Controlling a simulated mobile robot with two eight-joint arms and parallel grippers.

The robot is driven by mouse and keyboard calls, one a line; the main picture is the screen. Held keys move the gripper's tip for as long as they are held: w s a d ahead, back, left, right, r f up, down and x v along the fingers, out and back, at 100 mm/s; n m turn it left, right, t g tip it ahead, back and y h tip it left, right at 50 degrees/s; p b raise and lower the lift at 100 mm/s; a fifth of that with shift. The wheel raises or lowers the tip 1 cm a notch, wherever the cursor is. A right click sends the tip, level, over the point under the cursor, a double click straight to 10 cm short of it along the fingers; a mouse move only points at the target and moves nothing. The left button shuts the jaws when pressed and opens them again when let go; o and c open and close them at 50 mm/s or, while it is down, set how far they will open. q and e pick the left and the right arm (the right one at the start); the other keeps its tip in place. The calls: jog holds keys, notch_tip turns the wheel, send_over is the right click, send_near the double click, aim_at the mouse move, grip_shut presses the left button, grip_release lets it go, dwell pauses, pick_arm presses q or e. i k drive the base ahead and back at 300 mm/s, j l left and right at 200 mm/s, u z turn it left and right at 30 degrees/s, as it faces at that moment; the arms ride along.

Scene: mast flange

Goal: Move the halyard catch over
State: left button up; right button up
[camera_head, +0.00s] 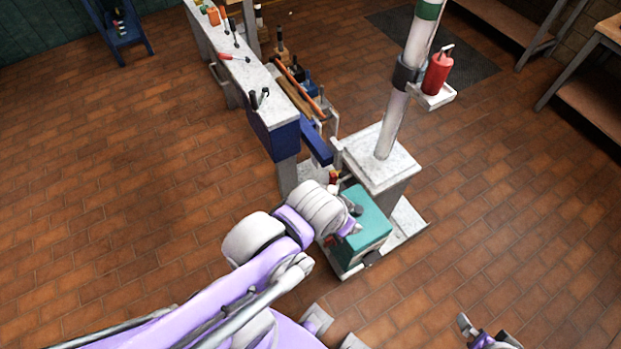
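A white mast (396,118) with a green band stands upright on a pale stone-topped pedestal (372,158). A dark collar (406,74) rings the mast, and beside it a white bracket (437,97) carries a red body (436,74) with a small metal lever on top. I cannot tell for sure which part is the halyard catch. My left gripper (356,220) is over the teal box (368,243) at the pedestal's foot, well below the collar. Its fingers are small, and what lies between them is unclear. My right gripper (484,331) is low at the bottom edge, partly cut off, away from the mast.
A long narrow bench (238,72) with several hand tools runs to the back left of the mast. A blue part (316,142) juts out near the pedestal. A dark mat (436,48) lies behind the mast. Brick floor (510,200) is clear to the right.

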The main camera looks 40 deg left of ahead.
aim_at(327, 242)
jog(key=k+j+u, duration=0.1)
jog(key=u, duration=0.25)
jog(key=k+j+u, duration=0.1)
jog(key=u, duration=0.25)
jog(key=k+j+u, duration=0.1)
jog(key=u, duration=0.2)
